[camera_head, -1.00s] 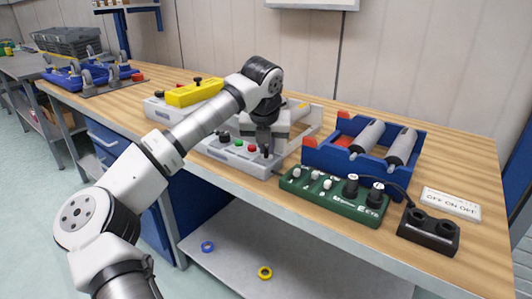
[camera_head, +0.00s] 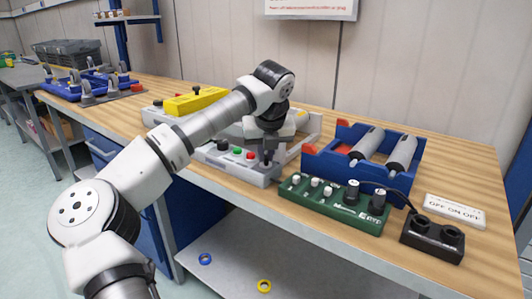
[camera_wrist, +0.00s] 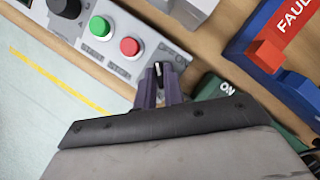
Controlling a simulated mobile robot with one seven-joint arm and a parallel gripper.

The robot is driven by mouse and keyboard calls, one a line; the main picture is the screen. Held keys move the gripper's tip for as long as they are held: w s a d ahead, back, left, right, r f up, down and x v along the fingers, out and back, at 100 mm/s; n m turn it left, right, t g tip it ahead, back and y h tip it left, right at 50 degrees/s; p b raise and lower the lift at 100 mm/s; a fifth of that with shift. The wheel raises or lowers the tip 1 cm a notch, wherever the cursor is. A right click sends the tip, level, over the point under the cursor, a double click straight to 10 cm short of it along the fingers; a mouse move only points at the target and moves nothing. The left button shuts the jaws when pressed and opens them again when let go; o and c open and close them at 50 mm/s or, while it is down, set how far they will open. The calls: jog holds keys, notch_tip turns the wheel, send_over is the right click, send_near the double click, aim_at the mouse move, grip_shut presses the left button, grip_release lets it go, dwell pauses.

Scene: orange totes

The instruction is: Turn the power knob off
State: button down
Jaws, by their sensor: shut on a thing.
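A grey control panel (camera_head: 250,172) lies near the front edge of the bench. It carries a black round knob (camera_wrist: 65,7), a green button (camera_wrist: 99,27) and a red button (camera_wrist: 130,47) in a row. My gripper (camera_wrist: 160,82) points down at the right end of this row, beside the red button. Its dark fingers are shut on a small dark knob (camera_wrist: 158,69) with a pale line on top. The fingers hide most of this knob. In the head view my gripper (camera_head: 267,160) is over the panel's right end, and the held knob is hard to make out.
A green box (camera_head: 335,207) with several knobs stands right of the panel. Behind it is a blue tote (camera_head: 322,163) with two grey cylinders (camera_head: 402,155). A black two-hole block (camera_head: 432,238) and a white label plate (camera_head: 455,211) lie farther right.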

jog(key=c, duration=1.5)
grip_release()
jog(key=a+v, duration=0.1)
jog(key=v, duration=1.2)
jog(key=shift+s+d+r, duration=0.2)
jog(key=shift+d+r, duration=0.2)
jog(key=shift+d, duration=0.05)
jog(key=shift+d, duration=0.15)
